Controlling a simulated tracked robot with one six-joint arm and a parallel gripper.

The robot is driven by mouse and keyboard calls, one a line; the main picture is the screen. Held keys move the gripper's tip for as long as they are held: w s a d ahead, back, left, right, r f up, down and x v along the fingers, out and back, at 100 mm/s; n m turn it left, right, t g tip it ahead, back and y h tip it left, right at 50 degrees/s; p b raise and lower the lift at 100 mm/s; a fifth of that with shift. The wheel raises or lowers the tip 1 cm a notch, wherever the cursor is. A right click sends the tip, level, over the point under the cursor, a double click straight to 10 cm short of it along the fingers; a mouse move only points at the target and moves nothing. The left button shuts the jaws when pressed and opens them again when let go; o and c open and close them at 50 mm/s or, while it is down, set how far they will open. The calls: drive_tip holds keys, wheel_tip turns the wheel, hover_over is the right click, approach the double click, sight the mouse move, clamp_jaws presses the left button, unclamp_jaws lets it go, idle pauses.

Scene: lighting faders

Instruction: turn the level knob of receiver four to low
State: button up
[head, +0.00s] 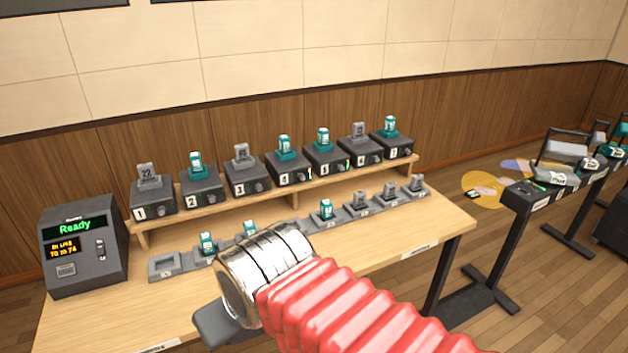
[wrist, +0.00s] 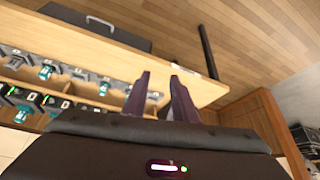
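Receiver four (head: 291,168) is a dark box labelled 4 in the row on the raised shelf, with a teal pack standing on top. Its level knob (head: 299,178) is a small round knob on the front, right of the label; its setting is too small to read. In the head view my arm reaches over the table's front, below and apart from receiver four, and hides the fingers.
Other numbered receivers stand close on both sides, including receiver three (head: 247,178) and receiver five (head: 325,157). Below is a row of charging slots (head: 165,265), some holding packs. A dark console (head: 82,246) reading Ready stands at left. The table (head: 440,228) is bare at front right.

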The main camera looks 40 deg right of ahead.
drive_tip(key=shift+w, duration=0.1)
drive_tip(key=shift+d, duration=0.1)
drive_tip(key=w+d+m+t+h, duration=0.5)
drive_tip(key=w+d+m, duration=0.6)
drive_tip(key=w+d, duration=1.6)
drive_tip(key=w+d+f+m+t, duration=0.3)
drive_tip(key=w+d+f+m, duration=0.4)
drive_tip(key=d, duration=0.5)
drive_tip(key=s+d+f+m+t, duration=0.2)
drive_tip(key=d+f+m+t, duration=0.1)
drive_tip(key=d+f, duration=0.6)
drive_tip(key=shift+s+d+f+t, duration=0.2)
drive_tip(key=shift+f+t, duration=0.1)
drive_tip(key=shift+f, duration=0.25)
